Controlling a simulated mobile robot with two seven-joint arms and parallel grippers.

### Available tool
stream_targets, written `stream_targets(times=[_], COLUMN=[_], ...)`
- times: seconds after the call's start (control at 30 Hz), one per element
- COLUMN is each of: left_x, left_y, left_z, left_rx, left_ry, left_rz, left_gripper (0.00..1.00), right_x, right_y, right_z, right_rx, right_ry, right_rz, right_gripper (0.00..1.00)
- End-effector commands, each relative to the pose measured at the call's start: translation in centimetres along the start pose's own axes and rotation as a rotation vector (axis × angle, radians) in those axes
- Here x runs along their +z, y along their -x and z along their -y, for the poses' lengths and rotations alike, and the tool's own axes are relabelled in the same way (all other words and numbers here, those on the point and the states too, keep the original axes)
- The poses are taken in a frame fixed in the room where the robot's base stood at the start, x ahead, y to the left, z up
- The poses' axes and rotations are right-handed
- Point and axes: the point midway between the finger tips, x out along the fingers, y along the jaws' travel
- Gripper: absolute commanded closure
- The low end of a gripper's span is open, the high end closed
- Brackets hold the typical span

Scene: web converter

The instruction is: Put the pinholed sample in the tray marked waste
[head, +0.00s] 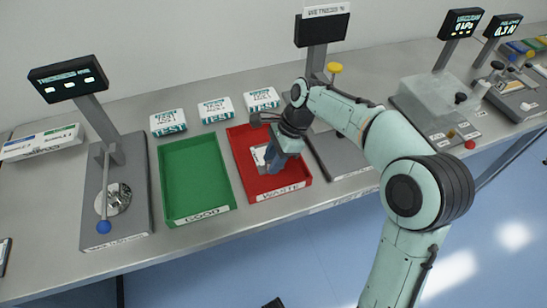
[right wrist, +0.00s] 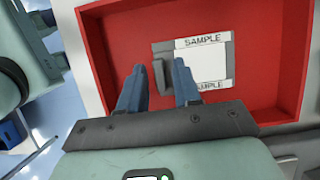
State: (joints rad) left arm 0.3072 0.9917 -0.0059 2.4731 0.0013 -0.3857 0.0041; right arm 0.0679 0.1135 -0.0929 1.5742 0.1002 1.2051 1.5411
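The red tray marked WASTE (head: 241,150) stands on the bench, right of the green tray marked GOOD (head: 196,176). A white sample card with a grey edge and a raised grey tab lies on the red tray's floor. The card shows in the right wrist view (right wrist: 203,66), labelled SAMPLE, and partly in the head view (head: 259,155). I cannot make out a pinhole in it. My right gripper (right wrist: 160,82) is inside the red tray; its blue fingers are spread, with the tab between and just beyond the tips. My left gripper is not in view.
Three white boxes (head: 216,110) stand behind the trays. A tester with a screen and a blue-knobbed lever (head: 104,227) stands left of the green tray. More instruments stand to the right, one with a clear cover (head: 437,98). The bench's front edge is close.

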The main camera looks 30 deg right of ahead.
Motion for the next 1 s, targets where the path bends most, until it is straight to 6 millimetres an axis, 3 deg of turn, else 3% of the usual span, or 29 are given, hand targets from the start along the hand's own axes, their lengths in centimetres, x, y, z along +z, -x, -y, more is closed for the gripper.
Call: stream_targets(times=[0.3,0.43,0.8,1.0], left_x=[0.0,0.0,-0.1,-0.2], left_y=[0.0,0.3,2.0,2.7], left_z=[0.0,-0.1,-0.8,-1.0], left_rx=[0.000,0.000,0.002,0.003], left_ry=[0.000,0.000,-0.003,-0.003], left_rz=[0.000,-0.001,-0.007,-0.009], left_gripper=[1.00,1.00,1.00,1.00], right_x=[0.1,0.1,0.1,0.1], right_y=[0.1,1.1,8.8,11.5], right_z=[0.0,0.1,0.1,0.1], right_rx=[-0.001,-0.003,-0.006,-0.002], right_ry=[0.000,0.000,0.000,-0.001], right_rz=[0.000,0.000,0.000,0.000], right_gripper=[0.60,0.60,0.60,0.60])
